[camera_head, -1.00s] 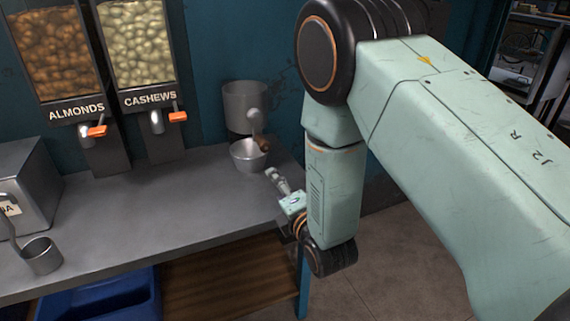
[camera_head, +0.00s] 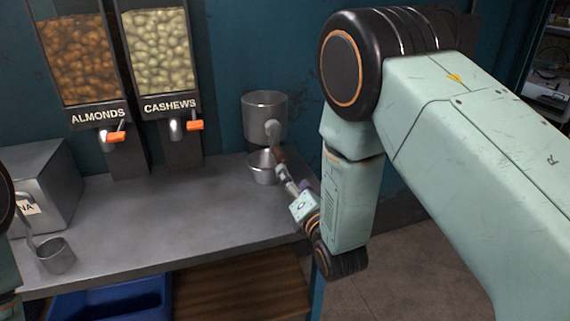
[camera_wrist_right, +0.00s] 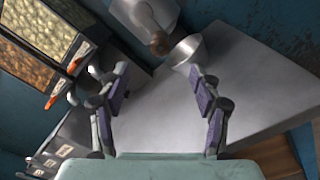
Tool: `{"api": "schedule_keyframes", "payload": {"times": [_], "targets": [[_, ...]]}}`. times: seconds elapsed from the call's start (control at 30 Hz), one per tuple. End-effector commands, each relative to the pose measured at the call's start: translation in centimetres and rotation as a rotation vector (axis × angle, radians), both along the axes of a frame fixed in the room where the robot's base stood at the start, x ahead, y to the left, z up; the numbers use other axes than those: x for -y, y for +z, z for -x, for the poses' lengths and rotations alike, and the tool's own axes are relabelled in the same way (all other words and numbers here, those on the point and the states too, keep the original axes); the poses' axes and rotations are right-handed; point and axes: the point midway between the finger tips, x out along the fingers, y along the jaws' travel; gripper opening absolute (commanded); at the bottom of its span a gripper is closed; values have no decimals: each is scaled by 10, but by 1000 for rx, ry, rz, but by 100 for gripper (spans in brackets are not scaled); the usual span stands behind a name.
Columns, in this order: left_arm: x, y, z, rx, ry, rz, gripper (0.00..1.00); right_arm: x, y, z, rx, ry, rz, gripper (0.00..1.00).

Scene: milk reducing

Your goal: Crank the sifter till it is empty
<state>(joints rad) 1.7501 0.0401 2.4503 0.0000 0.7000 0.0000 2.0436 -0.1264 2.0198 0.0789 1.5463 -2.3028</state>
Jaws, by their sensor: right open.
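The sifter (camera_head: 264,117) is a grey metal cylinder on the teal wall at the back of the counter. Its crank has a pale arm and a brown knob (camera_wrist_right: 160,43). A small metal bowl (camera_head: 262,170) stands on the counter beneath it and also shows in the right wrist view (camera_wrist_right: 189,52). My right gripper (camera_head: 281,172) is just in front of the bowl and below the crank. In the right wrist view its fingers (camera_wrist_right: 160,80) are spread and empty, with the knob ahead between them, apart. The sifter's inside is not visible. My left gripper is out of view.
Almond (camera_head: 80,55) and cashew (camera_head: 158,50) dispensers hang at left. A metal box (camera_head: 42,180) and a long-handled metal cup (camera_head: 56,258) stand on the left of the counter (camera_head: 150,220). The counter's middle is clear. A blue bin (camera_head: 115,298) sits below.

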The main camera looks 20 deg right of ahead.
Motion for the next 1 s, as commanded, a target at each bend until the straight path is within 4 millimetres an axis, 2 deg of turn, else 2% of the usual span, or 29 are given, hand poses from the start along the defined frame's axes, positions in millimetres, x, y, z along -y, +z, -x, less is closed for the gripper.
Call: {"api": "schedule_keyframes", "payload": {"times": [0.3,1.0], "targets": [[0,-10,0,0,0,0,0,1,-1,-35,2,1,-2,64],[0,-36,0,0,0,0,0,-1,-2,-103,1,0,-2,64]]}}
